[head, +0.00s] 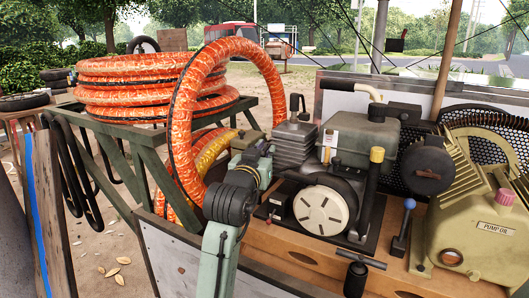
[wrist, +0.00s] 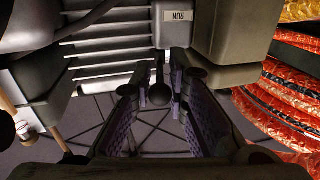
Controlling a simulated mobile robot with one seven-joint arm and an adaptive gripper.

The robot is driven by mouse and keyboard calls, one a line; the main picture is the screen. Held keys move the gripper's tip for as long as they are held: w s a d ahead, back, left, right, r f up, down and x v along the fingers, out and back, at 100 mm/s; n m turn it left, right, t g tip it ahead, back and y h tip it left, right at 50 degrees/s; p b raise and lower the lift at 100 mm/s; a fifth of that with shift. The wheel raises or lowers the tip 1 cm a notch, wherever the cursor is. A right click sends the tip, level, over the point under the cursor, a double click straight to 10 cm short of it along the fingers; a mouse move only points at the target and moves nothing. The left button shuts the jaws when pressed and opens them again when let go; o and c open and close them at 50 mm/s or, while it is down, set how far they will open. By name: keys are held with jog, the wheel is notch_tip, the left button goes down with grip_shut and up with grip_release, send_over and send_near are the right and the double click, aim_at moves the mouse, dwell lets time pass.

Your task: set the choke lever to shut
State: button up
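In the wrist view, a dark lever with a round black knob (wrist: 159,95) hangs in the gap between the fingers of my gripper (wrist: 160,82). I take it to be the choke lever. The fingers are open, one on each side of the knob, with a narrow gap showing on both sides. A pale label reading RUN (wrist: 179,16) sits on the grey box just above the right finger. In the head view, my arm reaches up to the left side of the engine (head: 345,140). The fingertips and the lever are not clear there.
Grey cooling fins (head: 293,142) stand close to my gripper. An orange hose coil (head: 150,85) lies on a green rack at left, and one loop hangs beside my arm. A recoil starter (head: 322,208), a blue-knobbed lever (head: 409,204) and a yellow pump (head: 480,235) are right.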

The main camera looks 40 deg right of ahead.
grip_shut()
dwell(0.4)
jog(key=shift+s+d+n+t+y+p, duration=0.2)
jog(key=shift+n+t+y+p, duration=0.1)
jog(key=shift+t+p, duration=0.1)
jog(key=shift+s+n+t+y, duration=0.1)
jog(key=shift+n+t+y, duration=0.2)
jog(key=shift+o, duration=1.9)
grip_release()
jog(key=shift+a, duration=0.1)
